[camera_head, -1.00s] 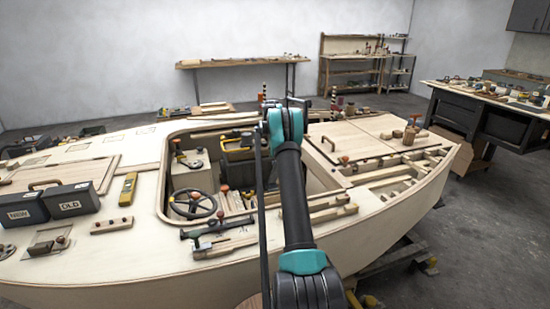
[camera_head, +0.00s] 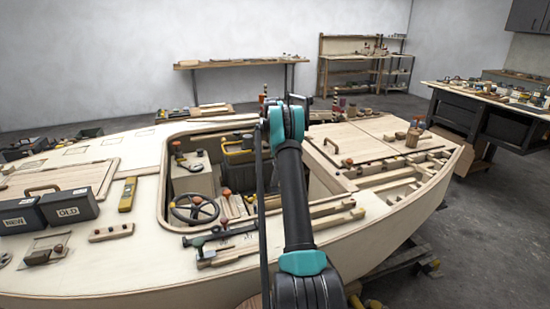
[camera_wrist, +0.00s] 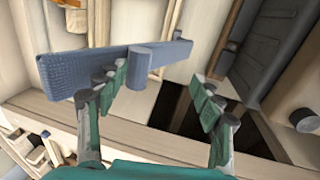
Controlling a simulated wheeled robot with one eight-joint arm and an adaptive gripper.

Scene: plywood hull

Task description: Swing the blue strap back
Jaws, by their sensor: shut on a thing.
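The blue strap (camera_wrist: 85,72) is a long flat bar in the wrist view, running from the left up to the upper right. A short blue cylindrical knob (camera_wrist: 140,65) stands on its face. My gripper (camera_wrist: 158,78) has its green-and-grey fingers on either side of the knob, with the left fingertips over the lower edge of the strap. It is shut on the strap, though the exact contact is unclear. In the head view my arm covers the gripper, and I cannot make out the strap there.
The plywood hull (camera_head: 120,265) fills the head view's middle. Its open cockpit holds a steering wheel (camera_head: 194,208). The OLD box (camera_head: 68,207) and NEW box (camera_head: 17,217) sit on the left deck. A workbench (camera_head: 470,115) stands at right.

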